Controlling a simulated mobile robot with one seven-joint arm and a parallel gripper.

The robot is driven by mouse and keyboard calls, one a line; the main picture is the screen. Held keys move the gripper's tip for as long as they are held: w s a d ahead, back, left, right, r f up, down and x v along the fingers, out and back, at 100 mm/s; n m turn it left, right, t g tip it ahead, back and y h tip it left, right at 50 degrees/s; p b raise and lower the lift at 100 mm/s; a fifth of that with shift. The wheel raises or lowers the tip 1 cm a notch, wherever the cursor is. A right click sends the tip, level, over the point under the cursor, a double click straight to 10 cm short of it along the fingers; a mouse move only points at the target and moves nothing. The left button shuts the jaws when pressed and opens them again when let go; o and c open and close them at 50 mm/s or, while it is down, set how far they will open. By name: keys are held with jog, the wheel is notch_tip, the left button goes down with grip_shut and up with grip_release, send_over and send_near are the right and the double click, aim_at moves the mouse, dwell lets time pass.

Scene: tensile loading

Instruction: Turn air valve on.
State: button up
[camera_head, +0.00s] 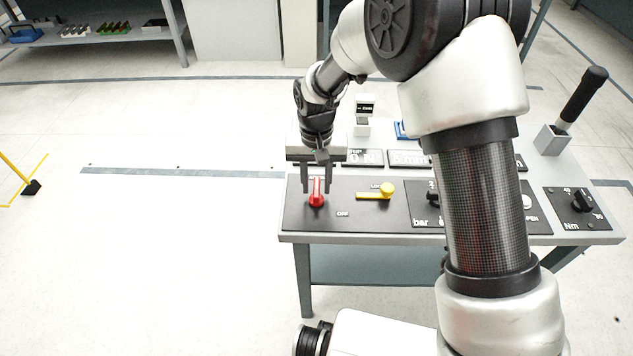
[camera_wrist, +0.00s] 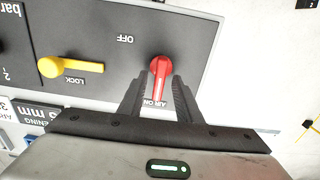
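The red air valve handle (camera_head: 316,200) sits near the left end of the sloped dark panel. In the wrist view the red handle (camera_wrist: 160,68) has its long end pointing at the "AIR ON" label (camera_wrist: 153,103). The "OFF" label (camera_wrist: 127,39) lies off to the side, away from that end. My gripper (camera_head: 317,189) is open and points down at the panel. Its fingers straddle the handle, one on each side, and the wrist view shows gaps beside it (camera_wrist: 158,84). Contact with the panel cannot be told.
A yellow lock lever (camera_head: 375,194) is close by on the right. Further right are black knobs, including one marked Nm (camera_head: 582,201), and a black-gripped upright lever (camera_head: 583,97). My arm hides part of the bench.

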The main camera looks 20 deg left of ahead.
aim_at(316, 187)
jog(key=shift+r, duration=0.1)
notch_tip(316, 187, up, 17)
jog(key=p, duration=0.2)
jog(key=shift+p, duration=0.35)
jog(key=shift+r, duration=0.1)
